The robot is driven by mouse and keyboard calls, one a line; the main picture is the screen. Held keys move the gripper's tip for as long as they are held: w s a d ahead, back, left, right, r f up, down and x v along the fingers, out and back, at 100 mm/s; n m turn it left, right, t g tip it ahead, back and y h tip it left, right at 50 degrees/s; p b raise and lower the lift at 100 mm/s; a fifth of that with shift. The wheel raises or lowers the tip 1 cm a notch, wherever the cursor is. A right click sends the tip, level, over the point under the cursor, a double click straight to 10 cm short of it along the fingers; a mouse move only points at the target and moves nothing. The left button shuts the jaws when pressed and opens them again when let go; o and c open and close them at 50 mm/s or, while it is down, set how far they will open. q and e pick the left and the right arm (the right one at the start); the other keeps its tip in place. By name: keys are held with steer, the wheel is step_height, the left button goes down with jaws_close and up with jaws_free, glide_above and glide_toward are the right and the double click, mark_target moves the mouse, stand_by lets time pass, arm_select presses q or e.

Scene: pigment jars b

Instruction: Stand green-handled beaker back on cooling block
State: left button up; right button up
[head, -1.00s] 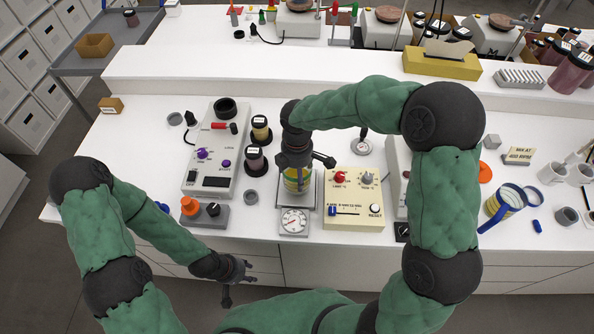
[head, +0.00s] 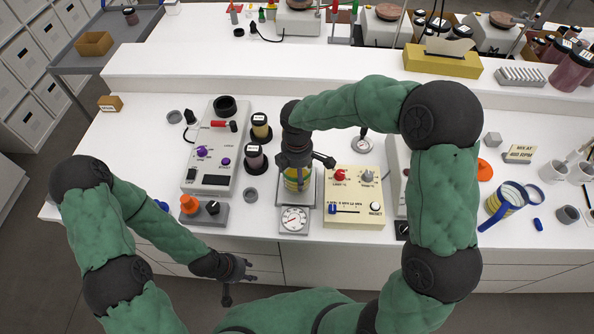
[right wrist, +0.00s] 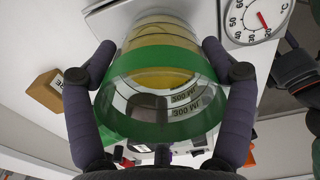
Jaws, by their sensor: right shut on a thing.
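The green-handled beaker (head: 297,181) has yellow contents and a green band; in the right wrist view (right wrist: 160,62) its band and graduated glass fill the middle. My right gripper (head: 296,164) is shut on it, one dark finger on each side. The cooling block (head: 311,187) is a grey slab with a round dial thermometer (head: 294,219) at its front. The beaker is over the block's top plate; the gripper hides much of it, and I cannot tell whether its base touches. My left gripper (head: 236,281) is empty, fingers apart, in front of the table edge.
Left of the block are two dark-lidded jars (head: 256,158), a grey console (head: 211,150) and a control box with an orange knob (head: 203,210). A cream control box (head: 353,200) stands close on the right. A blue-handled beaker (head: 506,201) is further right.

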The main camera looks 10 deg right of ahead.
steer(key=shift+f, duration=0.1)
steer(key=o, duration=1.3)
